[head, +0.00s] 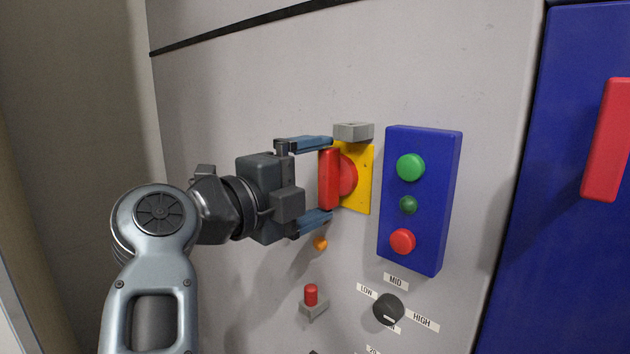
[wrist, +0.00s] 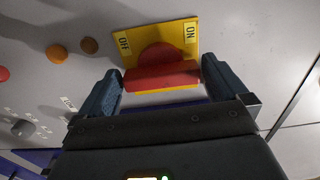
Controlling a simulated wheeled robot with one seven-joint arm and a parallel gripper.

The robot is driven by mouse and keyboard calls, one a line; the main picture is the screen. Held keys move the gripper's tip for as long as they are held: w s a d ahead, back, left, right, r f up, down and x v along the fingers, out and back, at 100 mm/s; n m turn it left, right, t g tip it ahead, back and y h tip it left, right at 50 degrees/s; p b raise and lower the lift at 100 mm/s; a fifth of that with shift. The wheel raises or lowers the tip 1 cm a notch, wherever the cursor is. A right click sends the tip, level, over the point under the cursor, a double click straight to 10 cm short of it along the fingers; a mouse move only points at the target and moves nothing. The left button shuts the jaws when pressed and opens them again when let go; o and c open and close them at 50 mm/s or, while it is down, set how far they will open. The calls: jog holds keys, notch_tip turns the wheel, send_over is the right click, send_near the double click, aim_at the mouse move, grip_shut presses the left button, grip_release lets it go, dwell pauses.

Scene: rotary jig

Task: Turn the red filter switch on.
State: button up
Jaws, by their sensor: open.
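The red filter switch has a red bar handle (head: 329,180) on a round red hub, mounted on a yellow plate (head: 364,190). In the head view the bar stands upright. In the wrist view the handle (wrist: 160,76) lies across the picture, with the OFF label (wrist: 124,43) at the plate's left and the ON label (wrist: 191,33) at its right. My gripper (head: 322,181) is open, one finger above and one below the bar's ends. In the wrist view the fingers (wrist: 164,88) flank the handle; whether either touches it I cannot tell.
A grey block (head: 353,132) sits just above the yellow plate. A blue button box (head: 420,255) stands close on the right. Below are an orange button (head: 320,244), a small red-tipped switch (head: 311,296) and a black knob (head: 388,308).

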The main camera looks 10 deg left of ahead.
jog(key=b+v, duration=0.2)
jog(key=v, duration=0.5)
jog(key=shift+s+a, duration=0.2)
jog(key=shift+s, duration=0.05)
jog(key=shift+a, duration=0.1)
